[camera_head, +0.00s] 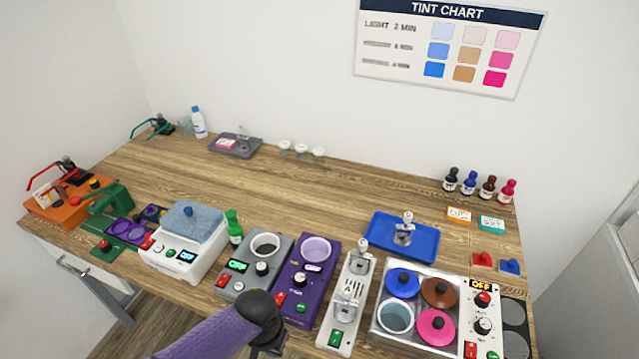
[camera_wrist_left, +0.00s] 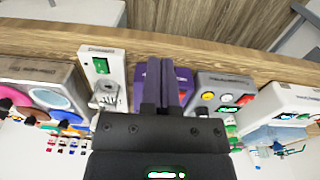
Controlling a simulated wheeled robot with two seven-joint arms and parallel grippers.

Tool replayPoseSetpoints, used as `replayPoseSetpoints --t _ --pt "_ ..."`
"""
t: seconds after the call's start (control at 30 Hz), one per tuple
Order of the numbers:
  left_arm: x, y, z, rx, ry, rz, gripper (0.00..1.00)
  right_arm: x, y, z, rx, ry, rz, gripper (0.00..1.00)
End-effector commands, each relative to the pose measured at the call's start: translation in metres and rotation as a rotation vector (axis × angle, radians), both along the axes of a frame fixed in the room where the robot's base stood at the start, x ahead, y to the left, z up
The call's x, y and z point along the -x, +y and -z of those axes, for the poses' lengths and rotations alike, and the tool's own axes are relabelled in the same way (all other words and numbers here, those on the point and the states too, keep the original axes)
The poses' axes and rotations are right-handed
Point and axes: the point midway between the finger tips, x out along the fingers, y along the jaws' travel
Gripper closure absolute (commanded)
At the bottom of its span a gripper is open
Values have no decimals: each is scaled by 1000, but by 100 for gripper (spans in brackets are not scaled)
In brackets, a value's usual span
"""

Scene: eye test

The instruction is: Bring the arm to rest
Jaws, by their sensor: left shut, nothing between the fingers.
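My left arm comes in at the bottom centre of the head view as a purple forearm (camera_head: 205,335) with a dark wrist. My left gripper (camera_head: 270,345) is partly cut off by the lower picture edge, in front of the table's front edge. In the left wrist view its two dark fingers (camera_wrist_left: 161,85) lie side by side, shut, with nothing between them. Behind them in that view is the purple device (camera_wrist_left: 184,84); I cannot tell the distance. The right gripper is in neither view.
Near the front edge of the wooden table (camera_head: 330,190) stand a white device (camera_head: 180,262), a grey device (camera_head: 262,277), the purple device (camera_head: 325,272), a white clamp device (camera_head: 340,312) and a lidded-pot unit (camera_head: 376,345). A blue tray (camera_head: 378,240) lies behind. The table's middle is clear.

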Motion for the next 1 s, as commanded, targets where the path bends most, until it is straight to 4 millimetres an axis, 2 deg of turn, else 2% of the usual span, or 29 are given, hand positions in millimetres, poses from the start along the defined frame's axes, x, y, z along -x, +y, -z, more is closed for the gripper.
replayPoseSetpoints --t 0.03,0.27,0.47,0.57,0.67,0.7,0.77,0.8,0.9,1.0 --pt "2 1 15 7 -3 -8 100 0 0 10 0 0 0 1" --pt "13 8 71 36 -33 -46 100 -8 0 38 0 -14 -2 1" --pt "41 23 153 52 -64 -91 100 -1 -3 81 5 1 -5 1" --pt "68 35 205 49 -74 -113 100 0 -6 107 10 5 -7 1" --pt "110 50 266 34 -77 -130 100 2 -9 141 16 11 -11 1" --pt "134 57 294 25 -72 -133 100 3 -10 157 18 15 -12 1" --pt "174 68 333 8 -62 -132 100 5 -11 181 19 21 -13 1" --pt "200 73 353 -1 -55 -128 100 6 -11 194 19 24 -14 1" --pt "254 83 384 -19 -38 -114 100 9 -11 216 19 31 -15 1" --pt "284 87 394 -29 -29 -101 100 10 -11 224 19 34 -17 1"
